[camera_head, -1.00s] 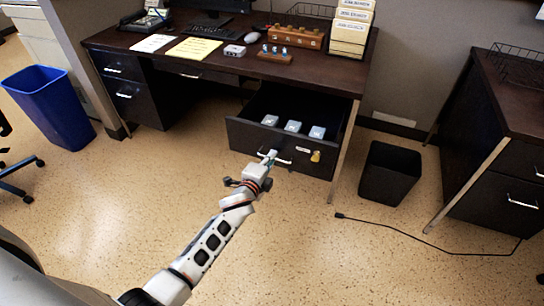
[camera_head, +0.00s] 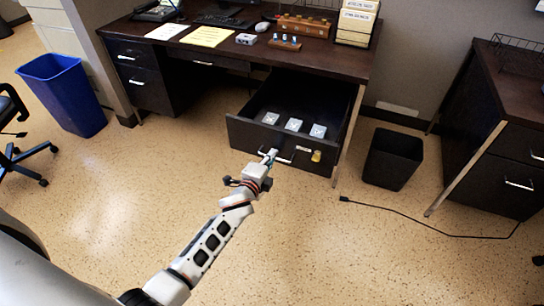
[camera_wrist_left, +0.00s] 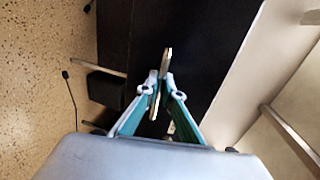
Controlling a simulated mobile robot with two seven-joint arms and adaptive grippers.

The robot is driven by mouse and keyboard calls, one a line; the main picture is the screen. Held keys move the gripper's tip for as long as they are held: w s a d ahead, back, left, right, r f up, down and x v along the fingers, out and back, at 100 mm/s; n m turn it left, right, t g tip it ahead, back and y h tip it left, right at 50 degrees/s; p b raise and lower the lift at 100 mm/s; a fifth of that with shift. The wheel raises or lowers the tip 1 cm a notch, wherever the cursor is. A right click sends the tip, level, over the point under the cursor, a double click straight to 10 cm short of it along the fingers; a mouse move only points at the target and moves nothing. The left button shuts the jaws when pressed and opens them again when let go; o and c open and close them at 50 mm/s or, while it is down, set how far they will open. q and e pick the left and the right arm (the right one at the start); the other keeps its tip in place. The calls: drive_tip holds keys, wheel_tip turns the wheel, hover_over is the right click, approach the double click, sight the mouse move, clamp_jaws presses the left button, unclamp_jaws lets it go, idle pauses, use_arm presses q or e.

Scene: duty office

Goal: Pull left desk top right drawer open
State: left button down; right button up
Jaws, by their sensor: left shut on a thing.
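The left desk (camera_head: 330,68) is dark wood. Its top right drawer (camera_head: 250,134) stands well out from the desk, with its inside showing. Three small pale items (camera_head: 294,124) lie in the drawer. My left gripper (camera_head: 269,157) is at the drawer front and shut on the metal drawer handle (camera_head: 285,158). In the left wrist view the gripper's fingers (camera_wrist_left: 160,88) close around the handle (camera_wrist_left: 167,58), against the dark drawer front. A yellow tag or lock (camera_head: 316,156) is on the front, right of the handle. My right gripper is not in view.
A black bin (camera_head: 392,158) stands right of the drawer, with a black cable (camera_head: 430,225) on the floor. A blue bin (camera_head: 62,95) and a chair (camera_head: 22,150) are at left. A second desk (camera_head: 490,155) is at right. The floor before the drawer is clear.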

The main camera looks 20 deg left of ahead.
use_arm(q)
drive_tip(key=c, duration=2.5)
unclamp_jaws()
drive_tip(key=v, duration=1.2)
